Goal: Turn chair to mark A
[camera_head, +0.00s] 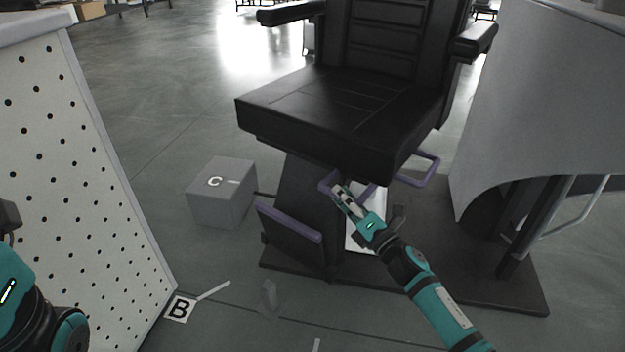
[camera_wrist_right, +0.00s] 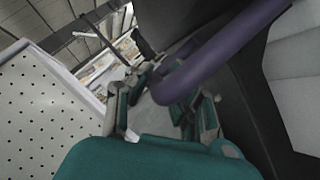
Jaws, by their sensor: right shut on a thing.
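The black chair (camera_head: 340,100) stands on a dark base plate (camera_head: 480,285) in the head view, seat corner toward me, armrests at the back. Purple bar loops stick out under the seat: a near purple handle (camera_head: 326,184) and another purple loop (camera_head: 428,172) further right. My right gripper (camera_head: 341,194) is shut on the near purple handle; in the right wrist view the purple bar (camera_wrist_right: 215,50) runs across between the fingers (camera_wrist_right: 165,100). A floor mark B (camera_head: 180,308) and a mark C (camera_head: 215,182) on a grey box show. I see no mark A. My left gripper is not in view.
A white perforated panel (camera_head: 70,170) stands at the left. The grey box (camera_head: 222,205) stands left of the chair base. A large grey curved panel (camera_head: 550,90) is close on the right. A purple-topped footrest (camera_head: 290,222) juts from the base. Floor behind is open.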

